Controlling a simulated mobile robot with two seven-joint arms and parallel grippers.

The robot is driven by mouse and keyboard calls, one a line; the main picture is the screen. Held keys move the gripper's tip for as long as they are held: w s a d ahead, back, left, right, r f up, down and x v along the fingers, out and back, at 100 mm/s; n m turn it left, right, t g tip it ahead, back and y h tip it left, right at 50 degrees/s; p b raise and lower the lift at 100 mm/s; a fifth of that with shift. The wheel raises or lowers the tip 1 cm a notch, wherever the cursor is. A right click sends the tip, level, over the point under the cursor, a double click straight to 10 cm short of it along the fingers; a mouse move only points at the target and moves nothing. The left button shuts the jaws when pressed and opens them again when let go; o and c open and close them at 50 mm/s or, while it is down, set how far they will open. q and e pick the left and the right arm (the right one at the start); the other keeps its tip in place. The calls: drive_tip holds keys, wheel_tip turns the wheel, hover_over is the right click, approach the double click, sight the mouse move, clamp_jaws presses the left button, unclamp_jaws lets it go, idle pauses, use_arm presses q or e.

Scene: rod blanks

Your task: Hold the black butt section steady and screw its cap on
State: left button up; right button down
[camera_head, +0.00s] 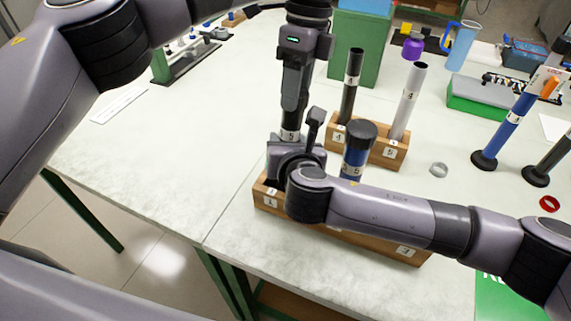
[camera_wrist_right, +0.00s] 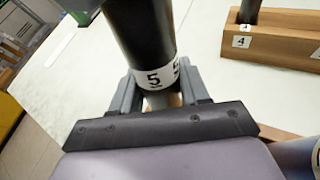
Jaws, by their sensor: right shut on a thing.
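The black butt section (camera_wrist_right: 140,40) stands upright with a white band marked 5, between the fingers of my right gripper (camera_wrist_right: 155,88). In the head view, its banded part (camera_head: 290,136) shows just above the right gripper, at the left end of the front wooden rack (camera_head: 408,249). My left gripper (camera_head: 292,103) points down directly over the section. Its fingers hide the section's upper end, and I cannot make out a cap or whether the fingers are closed.
A blue tube with black top (camera_head: 357,152) stands close right of my right gripper. Behind is a rack (camera_head: 378,151) with a black tube (camera_head: 350,85) and a silver tube (camera_head: 408,103). A grey ring (camera_head: 438,170) lies to the right.

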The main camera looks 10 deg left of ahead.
use_arm(q)
drive_tip(key=m, duration=0.5)
drive_tip(key=shift+m, duration=0.3)
drive_tip(key=m, duration=1.6)
drive_tip(key=shift+m, duration=0.3)
drive_tip(key=m, duration=0.4)
drive_tip(key=shift+m, duration=0.3)
drive_tip(key=m, duration=1.2)
drive_tip(key=shift+f, duration=0.1)
drive_tip(key=m, duration=0.5)
drive_tip(key=o, duration=1.2)
drive_tip(key=shift+o, duration=0.2)
drive_tip(key=shift+v, duration=3.75)
